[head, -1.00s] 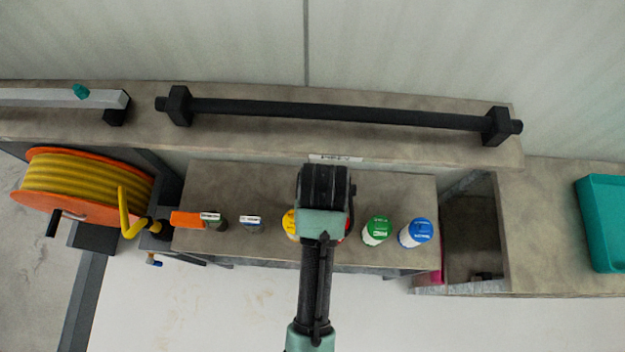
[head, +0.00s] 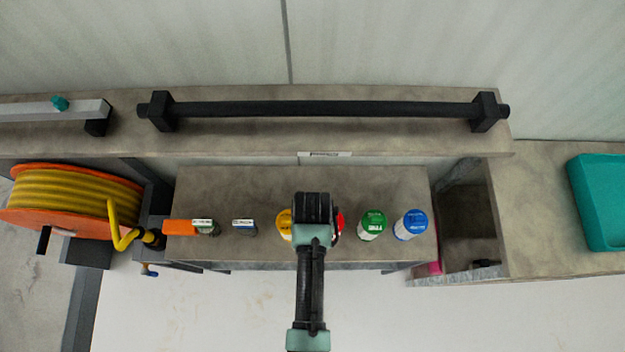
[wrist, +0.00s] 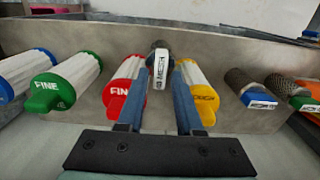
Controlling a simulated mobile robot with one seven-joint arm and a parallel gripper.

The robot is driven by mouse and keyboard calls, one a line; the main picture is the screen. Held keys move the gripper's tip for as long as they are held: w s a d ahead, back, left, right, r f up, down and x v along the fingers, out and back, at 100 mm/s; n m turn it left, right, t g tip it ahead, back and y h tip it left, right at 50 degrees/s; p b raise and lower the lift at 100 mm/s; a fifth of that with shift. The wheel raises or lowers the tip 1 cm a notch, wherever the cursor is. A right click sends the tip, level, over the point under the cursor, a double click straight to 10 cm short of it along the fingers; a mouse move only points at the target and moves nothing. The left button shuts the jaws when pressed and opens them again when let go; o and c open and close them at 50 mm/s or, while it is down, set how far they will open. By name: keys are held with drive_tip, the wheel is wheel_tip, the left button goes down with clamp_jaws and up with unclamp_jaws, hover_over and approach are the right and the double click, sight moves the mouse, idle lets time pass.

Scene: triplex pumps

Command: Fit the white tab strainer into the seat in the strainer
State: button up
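The white tab strainer (wrist: 160,72) has a dark body and a white tab with "MESH" lettering. In the wrist view it is between the two fingers of my gripper (wrist: 161,76), in the row between a red strainer and a yellow one. The fingers stand apart on either side of the tab with slight gaps, so my gripper looks open around it. In the head view my gripper (head: 314,208) is over the row and hides this strainer. I cannot make out the seat in either view.
Close beside the fingers are the red FINE strainer (wrist: 125,83) and the yellow one (wrist: 200,100). Green (head: 372,224) and blue (head: 411,225) strainers stand to the right on the concrete shelf (head: 300,178). A hose reel (head: 75,200) is left; a black bar (head: 320,109) runs behind.

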drive_tip(key=shift+f, duration=0.55)
clamp_jaws()
idle(1.0)
